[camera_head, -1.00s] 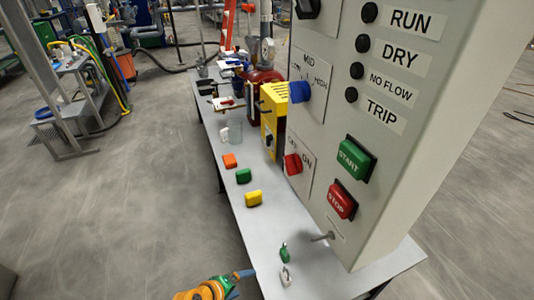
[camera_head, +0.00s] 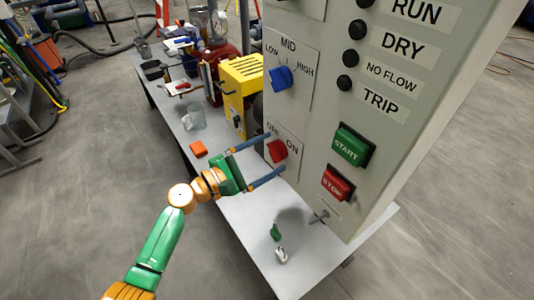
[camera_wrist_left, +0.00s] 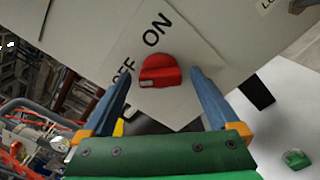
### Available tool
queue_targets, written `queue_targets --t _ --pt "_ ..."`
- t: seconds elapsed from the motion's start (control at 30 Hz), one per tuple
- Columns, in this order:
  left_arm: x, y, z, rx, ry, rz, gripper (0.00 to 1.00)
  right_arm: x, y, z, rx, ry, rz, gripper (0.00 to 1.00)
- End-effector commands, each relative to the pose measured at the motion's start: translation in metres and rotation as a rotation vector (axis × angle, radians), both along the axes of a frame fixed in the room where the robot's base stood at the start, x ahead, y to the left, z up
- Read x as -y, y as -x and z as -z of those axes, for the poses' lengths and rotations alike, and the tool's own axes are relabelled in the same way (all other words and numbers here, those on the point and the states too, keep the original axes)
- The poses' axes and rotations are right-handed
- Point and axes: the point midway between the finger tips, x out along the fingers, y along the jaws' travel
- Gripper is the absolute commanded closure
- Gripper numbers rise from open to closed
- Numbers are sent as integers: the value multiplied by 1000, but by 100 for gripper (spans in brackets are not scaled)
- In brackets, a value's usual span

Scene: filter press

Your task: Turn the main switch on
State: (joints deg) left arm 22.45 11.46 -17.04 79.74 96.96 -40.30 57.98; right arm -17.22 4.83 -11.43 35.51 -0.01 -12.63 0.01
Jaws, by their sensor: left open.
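The main switch is a red rotary knob (camera_head: 278,151) low on the left of the grey control panel (camera_head: 318,125). Its plate carries the words OFF and ON. My left gripper (camera_head: 274,156) is open in front of the knob, its two blue fingers above and below it in the head view. In the left wrist view the red knob (camera_wrist_left: 160,70) sits between the fingertips (camera_wrist_left: 160,73) of the open gripper. I cannot tell whether the fingers touch it. My right gripper is not in view.
A blue selector knob (camera_head: 281,78) is above the switch. Green START (camera_head: 349,146) and red STOP (camera_head: 337,183) buttons are to its right.

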Motion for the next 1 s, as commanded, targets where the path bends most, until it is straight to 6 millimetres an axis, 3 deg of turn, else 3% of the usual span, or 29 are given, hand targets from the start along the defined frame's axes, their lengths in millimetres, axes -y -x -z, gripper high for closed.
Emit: queue_targets --t 0.07,0.37,0.67,1.0 --pt "0 0 0 0 0 0 8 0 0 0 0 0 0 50" --pt "0 0 0 0 -1 -1 89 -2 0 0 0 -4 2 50" --pt "0 0 2 36 -26 0 91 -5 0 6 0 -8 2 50" --pt "-1 0 6 234 -170 -1 91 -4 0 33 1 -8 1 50"
